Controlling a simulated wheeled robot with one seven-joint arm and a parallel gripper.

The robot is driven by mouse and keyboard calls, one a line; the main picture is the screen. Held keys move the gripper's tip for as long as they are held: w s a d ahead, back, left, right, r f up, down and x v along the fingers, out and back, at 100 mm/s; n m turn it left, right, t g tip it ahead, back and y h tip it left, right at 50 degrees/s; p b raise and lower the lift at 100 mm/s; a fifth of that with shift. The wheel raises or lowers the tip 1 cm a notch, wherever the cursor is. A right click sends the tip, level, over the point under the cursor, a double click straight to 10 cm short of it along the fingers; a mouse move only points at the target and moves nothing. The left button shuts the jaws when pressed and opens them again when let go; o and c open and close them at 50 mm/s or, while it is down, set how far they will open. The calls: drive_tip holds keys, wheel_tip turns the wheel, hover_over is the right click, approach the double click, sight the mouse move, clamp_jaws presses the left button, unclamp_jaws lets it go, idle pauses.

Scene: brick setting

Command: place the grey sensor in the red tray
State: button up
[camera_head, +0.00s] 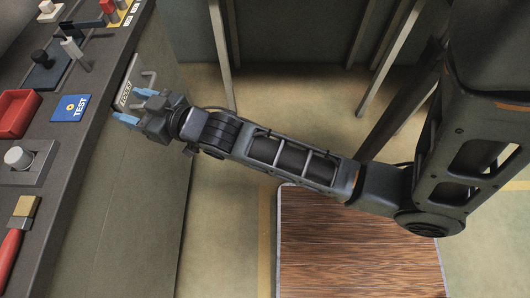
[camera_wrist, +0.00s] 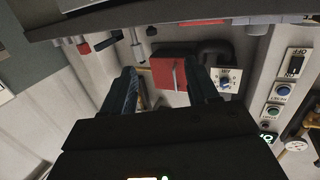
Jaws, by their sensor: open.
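The red tray (camera_head: 16,113) is an open, shallow box at the left edge of the bench in the head view. My gripper (camera_head: 136,105) has blue fingertips, spread apart and empty, beyond the bench's right edge and to the right of the tray. Its two dark fingers also show apart in the wrist view (camera_wrist: 160,68). A red boxy thing (camera_wrist: 172,73) shows between and beyond them; I cannot tell whether it is the tray. I cannot surely pick out the grey sensor. A pale cylinder on a grey plate (camera_head: 18,157) is below the tray.
A blue TEST card (camera_head: 70,107) lies right of the tray. Upright levers (camera_head: 72,50) stand farther back. A red-handled brush (camera_head: 13,245) lies in front. A bracketed, labelled plate (camera_head: 124,95) is close to my gripper. A wooden-topped surface (camera_head: 355,250) is below my arm.

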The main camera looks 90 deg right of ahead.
drive_tip(key=s+a+f+n+y, duration=0.1)
drive_tip(key=s+a+y, duration=0.1)
drive_tip(key=s+a, duration=0.4)
drive_tip(key=s+a+n+y, duration=0.1)
drive_tip(key=s+a, duration=0.3)
drive_tip(key=s, duration=0.4)
drive_tip(key=s+a+r+n+y, duration=0.1)
drive_tip(key=s+a+r, duration=0.1)
drive_tip(key=s, duration=0.5)
drive_tip(key=s+a+r+g+y, duration=0.1)
drive_tip(key=s+a+r, duration=0.1)
drive_tip(key=s+r, duration=0.2)
drive_tip(key=s, duration=0.2)
drive_tip(key=shift+s+a+r+n+y, duration=0.2)
drive_tip(key=shift+s+a+n+y, duration=0.15)
drive_tip(key=shift+s+n+y, duration=0.05)
